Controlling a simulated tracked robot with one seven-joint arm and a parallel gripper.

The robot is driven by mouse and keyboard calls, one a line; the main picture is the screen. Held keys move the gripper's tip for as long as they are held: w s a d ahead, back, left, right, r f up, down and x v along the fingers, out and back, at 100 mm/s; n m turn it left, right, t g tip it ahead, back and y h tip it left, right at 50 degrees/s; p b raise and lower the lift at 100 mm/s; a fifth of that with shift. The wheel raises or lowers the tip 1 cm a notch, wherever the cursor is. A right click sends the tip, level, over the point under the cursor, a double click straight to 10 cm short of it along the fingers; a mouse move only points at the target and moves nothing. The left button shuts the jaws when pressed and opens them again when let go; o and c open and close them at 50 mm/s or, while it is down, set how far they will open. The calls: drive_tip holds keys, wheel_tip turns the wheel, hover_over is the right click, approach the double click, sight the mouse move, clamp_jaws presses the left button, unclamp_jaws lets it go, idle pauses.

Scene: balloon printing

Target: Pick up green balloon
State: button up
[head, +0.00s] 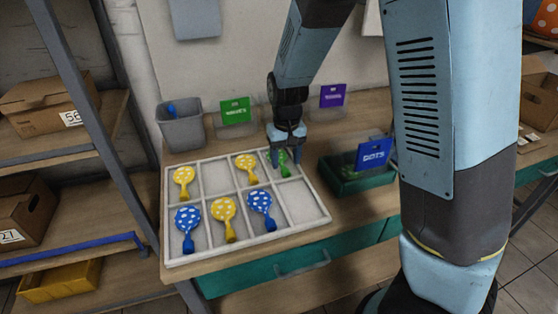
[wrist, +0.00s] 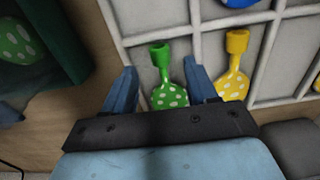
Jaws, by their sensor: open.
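A green balloon with white dots (wrist: 169,95) lies in a compartment of the white divided tray (wrist: 290,8). In the head view the green balloon (head: 284,163) shows in the back row, partly hidden by my gripper. My gripper (head: 286,150) is open above it. In the wrist view the fingers of my gripper (wrist: 160,82) stand on either side of the green balloon, with gaps between. The balloon's neck points away from my gripper's body, and part of its round end is hidden behind the gripper.
A yellow balloon (wrist: 233,82) lies in the compartment just right of my fingers in the wrist view. Blue balloons (head: 261,203) lie in the front row. A green bin (head: 350,188) with a blue sign (head: 374,153) stands right of the tray. A grey bin (head: 182,130) stands at back left.

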sight(285, 168)
drive_tip(key=shift+s+f, duration=0.1)
drive_tip(key=shift+f, duration=1.65)
drive_tip(key=c, duration=0.9)
drive_tip(key=shift+r, duration=0.1)
